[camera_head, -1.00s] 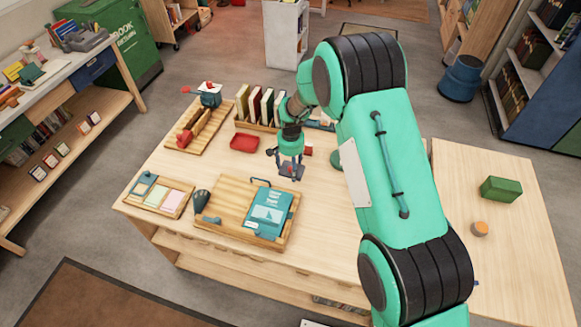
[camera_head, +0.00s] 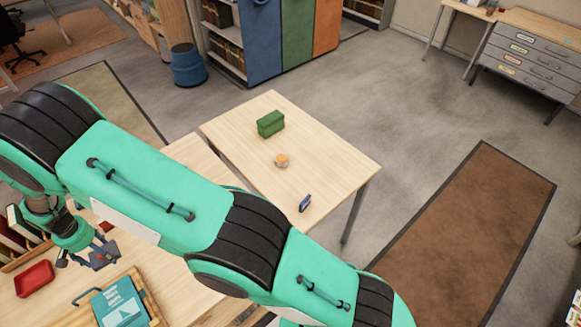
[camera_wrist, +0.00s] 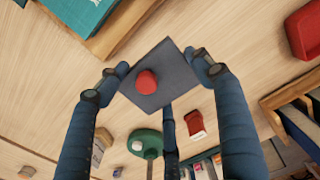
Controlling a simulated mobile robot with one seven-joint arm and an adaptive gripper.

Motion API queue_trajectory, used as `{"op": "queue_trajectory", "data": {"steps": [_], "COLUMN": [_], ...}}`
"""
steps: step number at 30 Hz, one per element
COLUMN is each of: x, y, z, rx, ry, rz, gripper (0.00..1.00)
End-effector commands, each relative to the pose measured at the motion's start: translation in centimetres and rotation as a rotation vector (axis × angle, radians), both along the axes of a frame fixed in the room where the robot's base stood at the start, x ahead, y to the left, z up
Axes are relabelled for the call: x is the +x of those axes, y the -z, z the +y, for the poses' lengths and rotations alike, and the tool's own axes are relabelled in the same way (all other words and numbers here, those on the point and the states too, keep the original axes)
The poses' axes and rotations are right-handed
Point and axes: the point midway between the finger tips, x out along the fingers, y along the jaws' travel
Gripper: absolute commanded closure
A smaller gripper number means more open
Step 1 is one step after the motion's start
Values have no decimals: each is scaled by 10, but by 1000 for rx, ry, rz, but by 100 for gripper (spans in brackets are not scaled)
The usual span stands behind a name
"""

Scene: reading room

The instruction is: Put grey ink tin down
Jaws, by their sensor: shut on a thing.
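My gripper (camera_head: 97,255) hangs above the work table (camera_head: 50,302), between the red tray and the teal book. It is shut on the grey ink tin (camera_wrist: 178,92), a flat, square, dark grey tin with a round red knob on its face. In the wrist view the fingers (camera_wrist: 163,78) grip the tin at opposite sides. In the head view the tin (camera_head: 103,262) is small and partly covered by the fingers. Whether it touches the table top is hard to tell, but it looks raised.
The red tray (camera_head: 35,278) and teal book (camera_head: 120,304) on a wooden board flank my gripper. A side table (camera_head: 325,165) holds a green box (camera_head: 271,123), an orange-topped round tin (camera_head: 282,160) and a small blue item (camera_head: 305,203), with bare wood around them.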

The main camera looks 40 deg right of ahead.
Motion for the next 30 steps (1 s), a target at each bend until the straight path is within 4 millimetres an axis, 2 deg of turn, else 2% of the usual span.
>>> {"op": "queue_trajectory", "data": {"steps": [12, 17, 26, 30], "x": [1, 1, 29, 44], "y": [-73, -97, -94, -94], "z": [1, 0, -62, -104], "rx": [2, 2, 0, 0], "ry": [0, 1, 101, 168], "rz": [-3, -3, -1, -1], "gripper": [78, 78, 78, 78]}}
